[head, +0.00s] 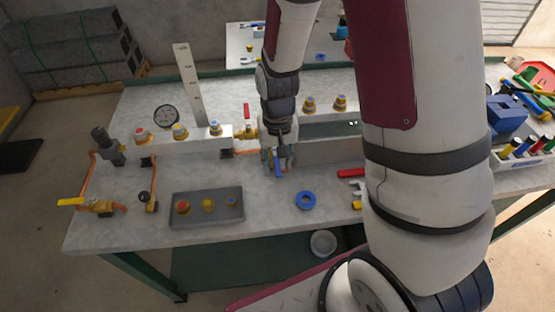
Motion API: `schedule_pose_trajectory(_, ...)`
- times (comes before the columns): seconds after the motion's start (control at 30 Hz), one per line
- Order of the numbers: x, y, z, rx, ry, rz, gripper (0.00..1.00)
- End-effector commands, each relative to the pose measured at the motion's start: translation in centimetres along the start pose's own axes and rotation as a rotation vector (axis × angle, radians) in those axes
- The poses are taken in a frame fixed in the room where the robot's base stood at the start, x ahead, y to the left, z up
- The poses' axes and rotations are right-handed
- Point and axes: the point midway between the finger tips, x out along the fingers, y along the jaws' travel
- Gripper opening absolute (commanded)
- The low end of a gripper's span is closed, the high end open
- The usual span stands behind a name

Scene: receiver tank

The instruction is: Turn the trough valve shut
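My gripper (277,157) points down over the middle of the bench, in front of the long white block. A blue lever handle (278,167) shows right at its fingertips, with orange pipe beside it. I cannot tell if the fingers touch or grip the handle, and the valve body is mostly hidden. Other valves are in view: one with a red upright handle (247,112) on the block, one with a yellow handle (71,201) at the left front, and one with a black knob (146,196). No label shows which is the trough valve.
A grey tray (207,219) with several fittings lies at the front left. A blue ring (306,200) and a red-handled tool (351,173) lie right of my gripper. A white upright scale (188,80) and a round gauge (166,116) stand behind. My arm hides the right middle.

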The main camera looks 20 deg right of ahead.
Motion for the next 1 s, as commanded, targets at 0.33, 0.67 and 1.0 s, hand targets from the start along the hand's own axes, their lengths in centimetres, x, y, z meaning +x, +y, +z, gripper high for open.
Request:
schedule_pose_trajectory(0.33,0.0,0.0,0.0,0.000,0.000,0.000,0.00)
schedule_pose_trajectory(0.67,-0.1,-0.3,0.0,0.038,-0.001,0.000,0.00)
schedule_pose_trajectory(1.0,-0.1,-1.7,-0.1,0.259,0.000,0.001,0.00)
